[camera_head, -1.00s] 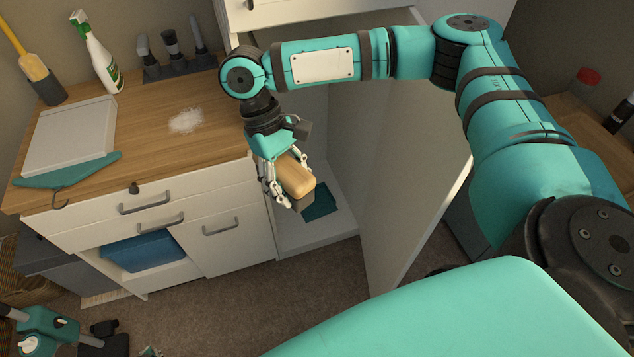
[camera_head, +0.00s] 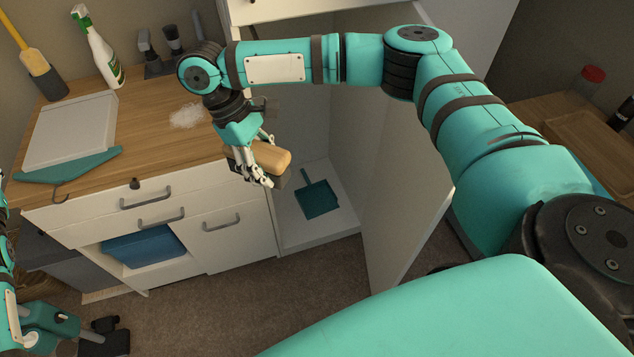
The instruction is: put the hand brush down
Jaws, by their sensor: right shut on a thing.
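The hand brush (camera_head: 272,156) has a tan wooden back and a dark underside. My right gripper (camera_head: 258,165) is shut on it and holds it in the air at the right edge of the wooden counter, in front of the open cabinet. The fingers hide part of the brush. My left gripper (camera_head: 100,340) is low at the left edge of the picture, far from the brush; its fingers do not show clearly.
White powder (camera_head: 187,116) lies on the counter (camera_head: 150,130). A spray bottle (camera_head: 97,50), a grey tray (camera_head: 70,132) and a teal hanger (camera_head: 68,168) are also there. A teal dustpan (camera_head: 316,198) lies on the cabinet floor. The open door (camera_head: 405,190) stands to the right.

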